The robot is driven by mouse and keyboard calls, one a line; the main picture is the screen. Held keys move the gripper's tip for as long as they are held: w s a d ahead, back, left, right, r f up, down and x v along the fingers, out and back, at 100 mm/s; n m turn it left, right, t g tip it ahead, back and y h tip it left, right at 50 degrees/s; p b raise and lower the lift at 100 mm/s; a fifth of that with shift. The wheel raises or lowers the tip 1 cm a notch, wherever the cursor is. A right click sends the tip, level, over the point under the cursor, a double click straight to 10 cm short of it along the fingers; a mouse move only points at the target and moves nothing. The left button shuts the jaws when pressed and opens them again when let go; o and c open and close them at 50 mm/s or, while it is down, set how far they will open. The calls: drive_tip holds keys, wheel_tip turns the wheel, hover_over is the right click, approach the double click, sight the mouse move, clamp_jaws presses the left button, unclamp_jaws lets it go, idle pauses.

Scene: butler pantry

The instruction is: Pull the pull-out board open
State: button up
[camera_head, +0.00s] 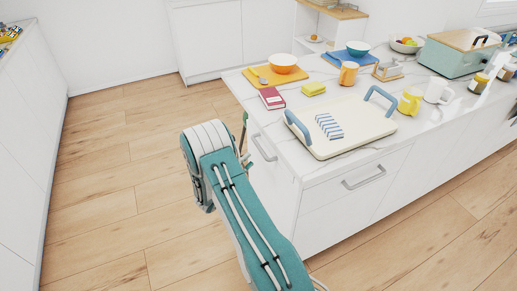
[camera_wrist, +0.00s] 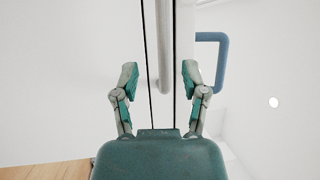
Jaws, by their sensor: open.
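In the wrist view, a narrow white front strip (camera_wrist: 184,22), bordered by dark gaps, looks like the pull-out board's front, closed flush with the white panels beside it. A pale grey bar handle (camera_wrist: 164,45) runs along it. My gripper (camera_wrist: 160,78) is open. Its two teal-and-grey fingers appear on either side of the handle's lower end, with clear space to each. I cannot tell how deep the handle sits between them. In the head view my arm reaches to the island's left end and hides most of the gripper and the board front.
The island worktop (camera_head: 330,88) holds a cream tray (camera_head: 365,121) with blue handles near its corner, a red book (camera_head: 272,98) and several mugs. A grey cabinet handle (camera_head: 264,147) sticks out nearby. Wood floor (camera_head: 120,160) to the left is clear.

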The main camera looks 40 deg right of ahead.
sight(259, 148)
drive_tip(key=x, duration=0.6)
drive_tip(key=shift+w+d+r, duration=0.15)
drive_tip(key=shift+r, duration=0.05)
drive_tip(key=shift+d, duration=0.4)
clamp_jaws()
drive_tip(key=shift+a, duration=0.15)
